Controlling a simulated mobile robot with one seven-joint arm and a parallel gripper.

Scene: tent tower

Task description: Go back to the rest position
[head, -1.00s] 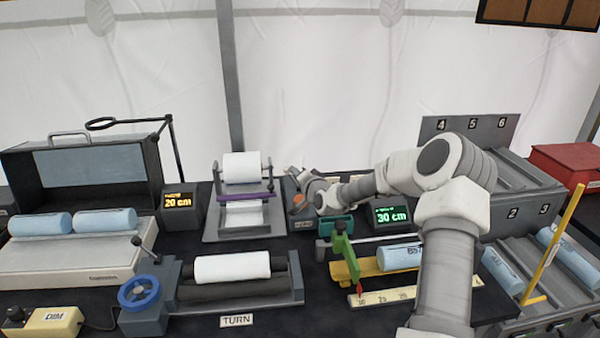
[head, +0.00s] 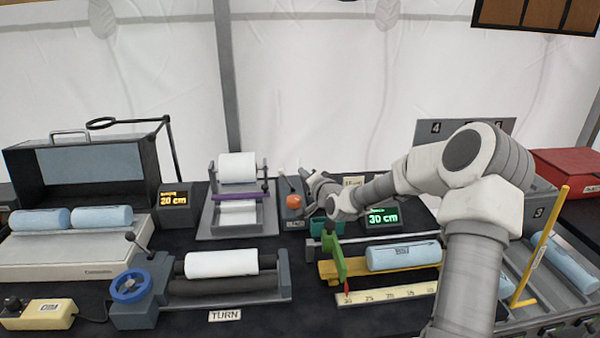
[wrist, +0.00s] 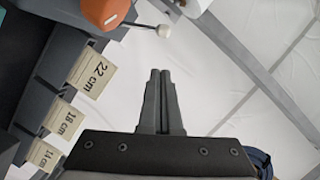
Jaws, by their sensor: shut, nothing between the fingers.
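My gripper (wrist: 157,92) shows in the wrist view with its two grey fingers together and nothing between them. In the head view my gripper (head: 308,178) is above the back of the table, right of the small orange knob (head: 294,201) and just behind the teal box (head: 327,226). In the wrist view the orange piece (wrist: 106,12) is up and left of the fingertips, apart from them. My arm reaches in from the right side of the head view and hides part of the table's right.
A roller rig with a blue handwheel (head: 131,286) stands front left. A measuring bed with a blue roll (head: 404,256) is front right. A display reading 30 cm (head: 382,217) stands close to my gripper. A yellow upright rod (head: 541,245) rises at the right.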

